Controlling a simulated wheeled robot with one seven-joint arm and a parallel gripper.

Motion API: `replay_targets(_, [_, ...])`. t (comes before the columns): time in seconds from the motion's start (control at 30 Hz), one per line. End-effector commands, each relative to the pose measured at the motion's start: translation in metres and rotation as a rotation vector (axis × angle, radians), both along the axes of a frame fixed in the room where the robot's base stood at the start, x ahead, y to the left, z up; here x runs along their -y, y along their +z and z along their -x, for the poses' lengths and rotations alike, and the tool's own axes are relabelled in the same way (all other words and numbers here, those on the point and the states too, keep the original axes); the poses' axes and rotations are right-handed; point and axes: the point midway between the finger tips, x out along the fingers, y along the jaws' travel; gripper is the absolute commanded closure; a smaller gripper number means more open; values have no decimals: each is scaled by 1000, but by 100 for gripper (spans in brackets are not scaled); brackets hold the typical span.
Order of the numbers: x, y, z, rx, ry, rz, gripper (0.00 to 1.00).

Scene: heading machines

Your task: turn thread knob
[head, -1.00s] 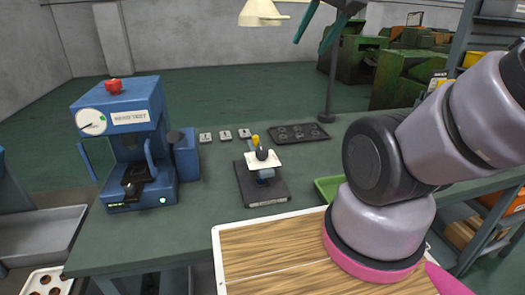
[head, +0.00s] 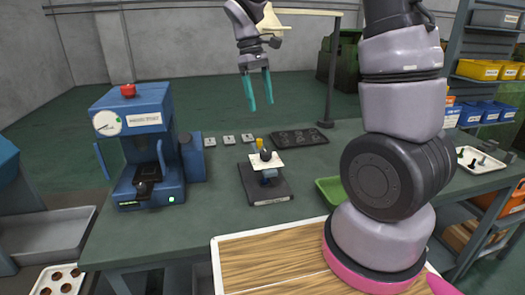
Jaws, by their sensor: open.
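A small fixture with a blue-grey body (head: 268,174) stands on a dark base plate (head: 268,192) in the middle of the green bench. A white card (head: 275,161) sits on it, with a round black knob (head: 265,154) at its top and a small yellow piece (head: 259,143) behind. Which of these is the thread knob I cannot tell for sure. My gripper (head: 260,104) hangs above the fixture with its two teal fingers pointing down, open, with nothing between them. The fingertips appear apart from the knob.
A blue test machine (head: 140,140) with a dial and red top button stands on the left of the bench. Several small grey plates (head: 229,140), a dark tray (head: 300,138) and a lamp post (head: 332,70) are behind. A green tray (head: 332,190) lies right of the fixture.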

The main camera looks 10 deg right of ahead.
Motion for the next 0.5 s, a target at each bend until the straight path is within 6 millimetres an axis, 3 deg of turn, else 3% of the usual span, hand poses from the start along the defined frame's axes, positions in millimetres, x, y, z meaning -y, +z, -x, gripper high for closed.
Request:
replay_targets(0.03, [-6,-15,-6,-40,46,25,21])
replay_targets(0.13, [-13,-34,-13,-97,117,59,21])
replay_targets(0.5, [-12,-70,-12,-146,176,88,21])
